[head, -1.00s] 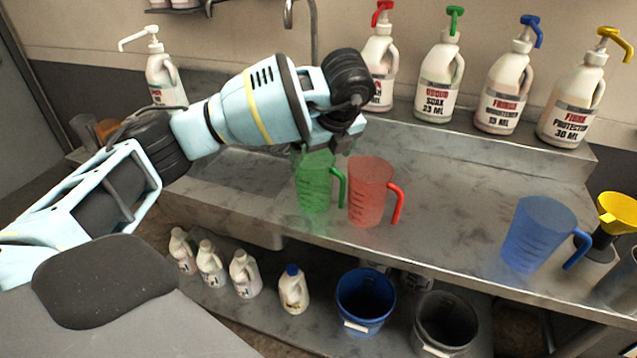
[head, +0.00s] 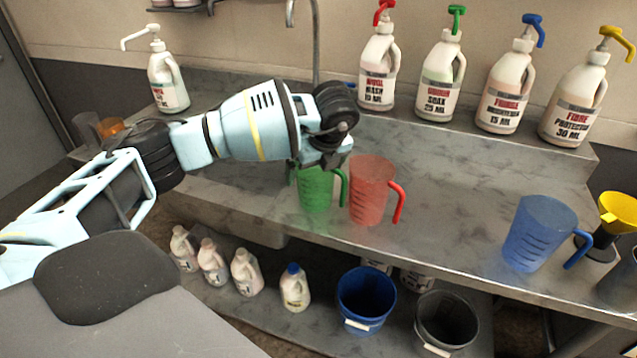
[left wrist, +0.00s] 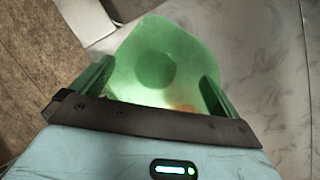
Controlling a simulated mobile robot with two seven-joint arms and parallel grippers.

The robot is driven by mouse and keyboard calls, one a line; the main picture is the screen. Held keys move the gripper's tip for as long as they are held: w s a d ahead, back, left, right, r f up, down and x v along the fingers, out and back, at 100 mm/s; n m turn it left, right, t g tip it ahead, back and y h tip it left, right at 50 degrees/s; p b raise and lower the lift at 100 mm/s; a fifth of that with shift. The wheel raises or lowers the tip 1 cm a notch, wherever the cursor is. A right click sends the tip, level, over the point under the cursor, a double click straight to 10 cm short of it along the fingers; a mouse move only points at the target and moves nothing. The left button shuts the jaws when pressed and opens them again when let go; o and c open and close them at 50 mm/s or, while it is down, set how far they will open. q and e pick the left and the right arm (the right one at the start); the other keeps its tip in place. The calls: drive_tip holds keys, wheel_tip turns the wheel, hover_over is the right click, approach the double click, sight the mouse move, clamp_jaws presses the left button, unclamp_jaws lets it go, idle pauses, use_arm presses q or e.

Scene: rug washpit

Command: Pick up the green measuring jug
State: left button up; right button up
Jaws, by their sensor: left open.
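The green measuring jug (head: 316,190) stands upright on the steel counter, its handle to the right and its top partly hidden by my left gripper (head: 318,166). The gripper is open and points down at the jug's rim. In the left wrist view, I look down into the jug (left wrist: 152,68), which lies between the spread fingers of my left gripper (left wrist: 156,75). I cannot tell whether the fingers touch its wall. My right gripper is not in view.
A red jug (head: 369,192) stands close to the right of the green jug's handle. A blue jug (head: 537,232) and a yellow funnel (head: 617,208) are farther right. Several pump bottles line the back ledge. Buckets and small bottles sit on the shelf below. The counter between the red and blue jugs is clear.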

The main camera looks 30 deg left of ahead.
use_arm(q)
drive_tip(key=c, duration=0.9)
drive_tip(key=shift+r, duration=0.2)
drive_tip(key=s+d+r, duration=0.1)
drive_tip(key=s, duration=0.4)
drive_tip(key=s+d+r, duration=0.2)
drive_tip(key=s, duration=0.3)
drive_tip(key=s+d+r+p, duration=0.1)
drive_tip(key=s, duration=0.4)
drive_tip(key=shift+s+d+r, duration=0.15)
drive_tip(key=shift+d+r, duration=0.15)
drive_tip(key=shift+d, duration=0.1)
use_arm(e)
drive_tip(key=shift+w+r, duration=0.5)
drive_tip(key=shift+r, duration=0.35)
